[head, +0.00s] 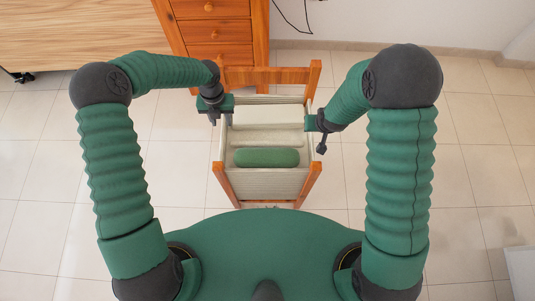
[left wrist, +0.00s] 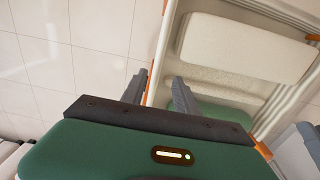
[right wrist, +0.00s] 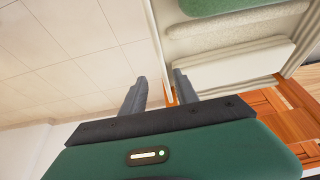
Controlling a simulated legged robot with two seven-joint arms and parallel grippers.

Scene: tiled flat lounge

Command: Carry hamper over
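The hamper (head: 266,184) is a pale fabric basket in an orange wooden frame, in front of me in the head view. Neither finger pair looks closed on the edge. The hamper's underside is hidden.
An orange wooden drawer chest (head: 213,32) stands just beyond the hamper. A light wooden surface (head: 80,30) is at the far left. A white object (head: 522,272) is at the lower right.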

